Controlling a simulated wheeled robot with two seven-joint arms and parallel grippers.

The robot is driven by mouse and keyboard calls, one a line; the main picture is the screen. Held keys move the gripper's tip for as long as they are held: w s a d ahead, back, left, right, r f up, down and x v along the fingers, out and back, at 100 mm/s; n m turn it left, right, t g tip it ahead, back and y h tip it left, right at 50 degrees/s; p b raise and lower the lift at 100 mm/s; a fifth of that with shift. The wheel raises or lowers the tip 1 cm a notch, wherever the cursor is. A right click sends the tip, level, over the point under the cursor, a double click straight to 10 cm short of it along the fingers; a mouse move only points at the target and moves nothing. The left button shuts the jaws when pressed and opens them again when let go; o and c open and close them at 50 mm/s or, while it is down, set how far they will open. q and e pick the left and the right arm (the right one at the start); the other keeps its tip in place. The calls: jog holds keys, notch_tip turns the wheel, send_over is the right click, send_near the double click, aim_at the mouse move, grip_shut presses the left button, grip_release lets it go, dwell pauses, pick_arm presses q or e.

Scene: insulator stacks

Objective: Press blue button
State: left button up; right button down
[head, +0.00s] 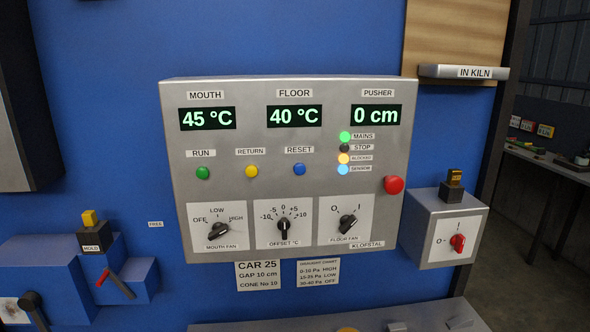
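The blue button (299,169) is on the grey control panel (230,95), under the label RESET. It is round and sits to the right of the yellow button (251,171) labelled RETURN and the green button (203,172) labelled RUN. Nothing covers it. Neither of my grippers shows in the head view.
A red mushroom button (393,185) sticks out at the panel's right. Three black knobs line its lower part, including the offset knob (283,228). A grey box (440,225) with a red switch stands at right. Blue blocks with a red lever (118,283) are lower left.

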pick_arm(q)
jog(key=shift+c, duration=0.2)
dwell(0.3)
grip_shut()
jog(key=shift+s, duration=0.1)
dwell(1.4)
